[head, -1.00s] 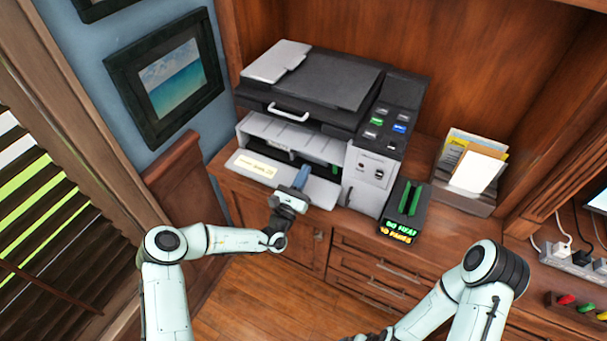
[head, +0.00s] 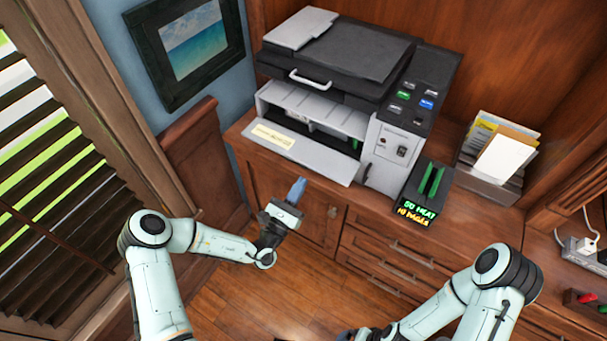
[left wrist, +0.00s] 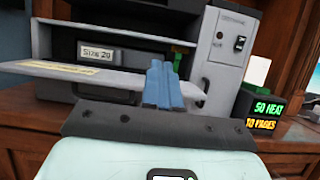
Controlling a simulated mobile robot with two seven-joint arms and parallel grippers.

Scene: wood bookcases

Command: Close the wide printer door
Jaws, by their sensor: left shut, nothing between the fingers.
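The printer (head: 340,75) stands on the wooden cabinet. Its wide door (head: 304,151) is a light grey panel with a yellowish label, folded down and sticking out from the front, so the inside shows. In the left wrist view the door (left wrist: 100,78) lies nearly flat beyond my fingers, with a dark cavity above and behind it. My left gripper (head: 297,188) is in front of and below the door's front edge in the head view, with blue fingers shut and empty. Its fingers also show in the left wrist view (left wrist: 162,85). Of my right arm only links show clearly; its fingers are out of sight.
A dark box with green slots and a lit sign (head: 424,195) stands right of the printer. A paper holder (head: 497,150) is further right. A power strip (head: 588,252) is at the right edge. Cabinet doors and drawers (head: 385,262) lie below; the floor in front is clear.

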